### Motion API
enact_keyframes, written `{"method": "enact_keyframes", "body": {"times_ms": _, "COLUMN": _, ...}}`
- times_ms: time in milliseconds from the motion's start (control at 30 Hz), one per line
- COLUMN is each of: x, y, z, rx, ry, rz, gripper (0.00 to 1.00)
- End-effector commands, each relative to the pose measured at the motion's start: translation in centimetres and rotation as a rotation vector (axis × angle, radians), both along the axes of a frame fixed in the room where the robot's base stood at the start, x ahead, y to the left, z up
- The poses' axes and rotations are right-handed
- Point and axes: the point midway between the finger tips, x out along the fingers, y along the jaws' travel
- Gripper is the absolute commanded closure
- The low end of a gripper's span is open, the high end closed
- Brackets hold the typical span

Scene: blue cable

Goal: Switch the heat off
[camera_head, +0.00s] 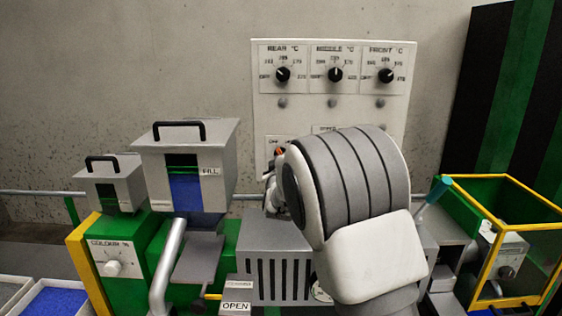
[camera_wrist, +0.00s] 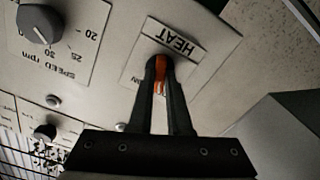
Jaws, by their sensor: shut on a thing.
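In the wrist view the HEAT label (camera_wrist: 174,42) sits upside down on the pale control panel (camera_wrist: 120,30). Just below it an orange-red switch (camera_wrist: 160,76) shows between the dark fingers of my gripper (camera_wrist: 160,66). The fingers are shut on this switch, and their tips hide most of it, so its exact position cannot be told. In the head view the panel (camera_head: 262,90) stands against the wall, and my arm covers its lower part. A small orange spot shows there beside a partly hidden OFF label.
A speed knob (camera_wrist: 40,24) and a smaller knob (camera_wrist: 45,132) lie left of my fingers. In the head view, three temperature knobs are above my arm, including the middle one (camera_head: 335,74). A grey hopper (camera_head: 222,150) stands left, and a yellow-framed guard (camera_head: 487,213) right.

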Motion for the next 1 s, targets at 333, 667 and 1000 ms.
{"method": "enact_keyframes", "body": {"times_ms": 333, "x": 0.0, "y": -0.02, "z": -0.05, "rx": -0.117, "ry": 0.001, "rz": 0.0, "gripper": 1.0}}
{"method": "enact_keyframes", "body": {"times_ms": 667, "x": 0.0, "y": -0.03, "z": -0.05, "rx": -0.132, "ry": 0.0, "rz": 0.0, "gripper": 1.0}}
{"method": "enact_keyframes", "body": {"times_ms": 1000, "x": 0.0, "y": -0.04, "z": -0.04, "rx": -0.13, "ry": 0.0, "rz": 0.0, "gripper": 0.54}}
